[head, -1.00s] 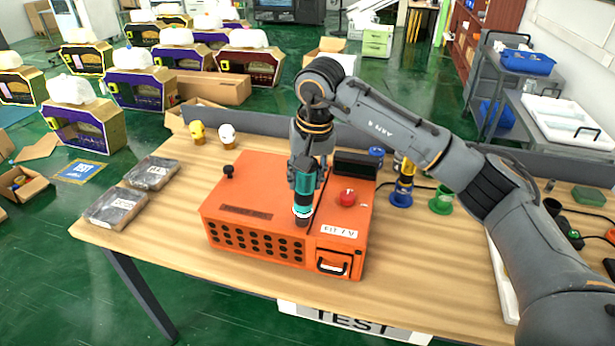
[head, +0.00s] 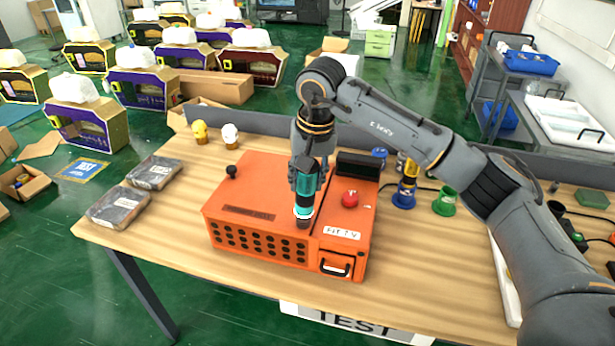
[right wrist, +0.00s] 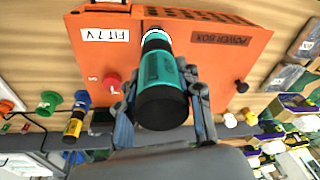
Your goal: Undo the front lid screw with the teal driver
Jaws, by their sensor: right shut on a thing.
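The orange power box (head: 250,184) stands on the wooden table. My right gripper (head: 305,180) is shut on the teal driver (head: 304,205), which it holds upright over the front part of the box lid. The driver's lower end meets or nearly meets the lid near its front edge; the screw itself is hidden under it. In the right wrist view the teal driver (right wrist: 165,75) sits between the fingers (right wrist: 160,95), its far end toward the front of the box (right wrist: 210,55). The left gripper is not in view.
A red knob (head: 350,199) and a black block (head: 358,165) are on the lid's right side. A blue holder (head: 403,199) and a green holder (head: 445,203) stand to the right. Two dark packages (head: 118,207) lie at the left.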

